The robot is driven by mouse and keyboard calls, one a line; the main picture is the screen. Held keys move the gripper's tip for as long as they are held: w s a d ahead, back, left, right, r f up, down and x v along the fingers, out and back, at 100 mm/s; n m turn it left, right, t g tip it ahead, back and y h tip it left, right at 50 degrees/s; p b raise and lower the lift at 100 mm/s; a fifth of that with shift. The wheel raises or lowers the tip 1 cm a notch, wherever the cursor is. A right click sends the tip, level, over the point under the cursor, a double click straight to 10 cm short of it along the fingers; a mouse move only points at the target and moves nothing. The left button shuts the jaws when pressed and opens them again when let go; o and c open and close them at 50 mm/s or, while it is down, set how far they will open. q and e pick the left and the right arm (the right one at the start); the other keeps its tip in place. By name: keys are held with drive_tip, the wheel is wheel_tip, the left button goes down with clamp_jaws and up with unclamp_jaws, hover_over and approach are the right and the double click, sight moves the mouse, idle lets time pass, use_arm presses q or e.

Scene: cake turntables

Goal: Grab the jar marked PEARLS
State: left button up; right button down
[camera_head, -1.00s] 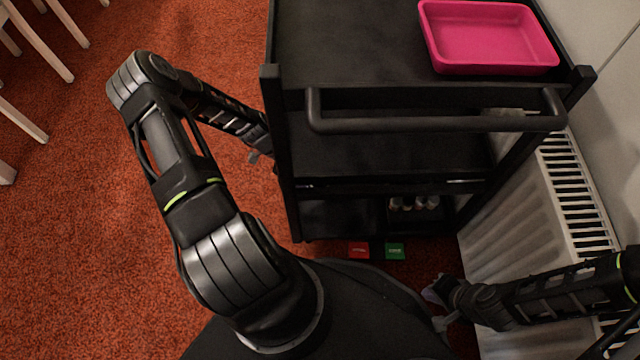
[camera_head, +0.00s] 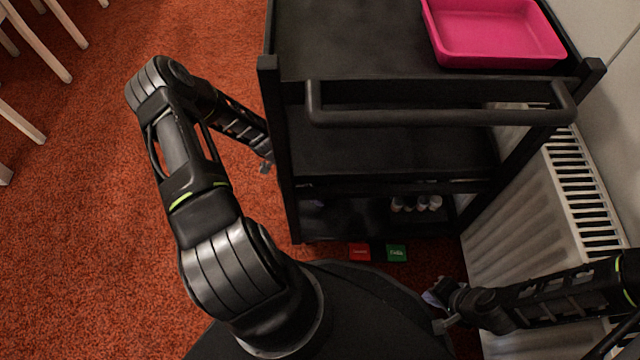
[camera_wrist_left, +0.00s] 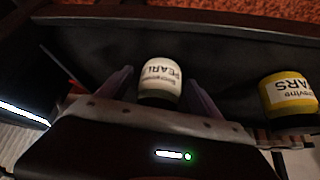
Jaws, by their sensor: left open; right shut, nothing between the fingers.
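The jar marked PEARLS (camera_wrist_left: 160,82) is pale, with dark lettering, and shows in the left wrist view. It lies between the two spread fingers of my left gripper (camera_wrist_left: 158,92), which is open. A gap seems to show on either side; I cannot tell whether a finger touches it. In the head view my left arm reaches past the left post of the black cart (camera_head: 390,155), and its gripper is mostly hidden there. My right gripper (camera_head: 437,297) is shut and empty, low at the right near the radiator.
A yellow jar (camera_wrist_left: 289,93) with lettering ending in ARS stands to the right. Small pale items (camera_head: 416,203) sit on the cart's bottom shelf. A pink tray (camera_head: 500,60) is on top. Red (camera_head: 360,252) and green (camera_head: 396,253) blocks lie below. A radiator (camera_head: 535,210) is at right.

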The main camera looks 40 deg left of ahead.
use_arm(q)
drive_tip(key=c, duration=1.6)
drive_tip(key=shift+o, duration=0.2)
drive_tip(key=shift+r, duration=0.1)
drive_tip(key=shift+s+a+r, duration=0.1)
drive_tip(key=shift+a+r, duration=0.2)
drive_tip(key=shift+a, duration=0.05)
drive_tip(key=s+a+r+p, duration=0.2)
drive_tip(key=s+a+r, duration=0.1)
drive_tip(key=a, duration=0.3)
drive_tip(key=s+a+r+p, duration=0.2)
drive_tip(key=s+a+r, duration=0.1)
drive_tip(key=a, duration=0.3)
drive_tip(key=shift+r, duration=0.65)
